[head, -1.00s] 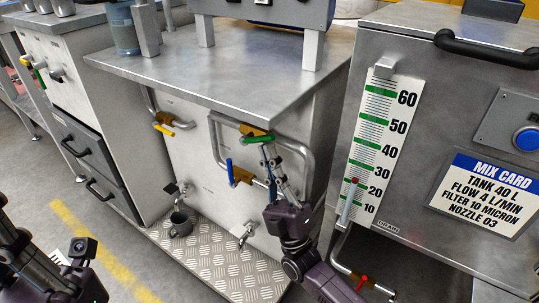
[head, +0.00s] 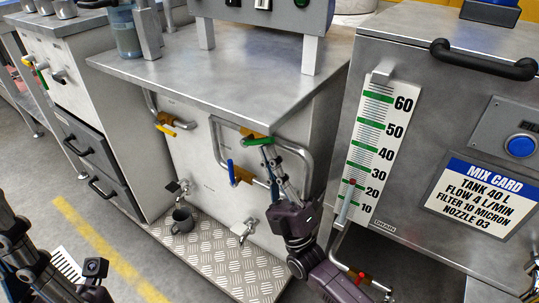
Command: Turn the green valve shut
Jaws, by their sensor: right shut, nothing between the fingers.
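The green valve handle (head: 258,141) sits on a brass valve body on the pipe under the front edge of the steel counter. It lies nearly level across the picture. My right gripper (head: 271,155) is shut with nothing between its fingers. Its fingertips are right by the handle's right part, just below it; whether they touch it I cannot tell. Part of my left arm and gripper (head: 45,272) shows at the lower left corner; its fingertips are not clear.
A blue-handled valve (head: 231,172) hangs just below left of the green one. A yellow-handled valve (head: 166,130) is further left. A grey mug (head: 182,220) stands on the tread plate (head: 215,262). The tank (head: 410,150) with its scale stands close right of my right arm.

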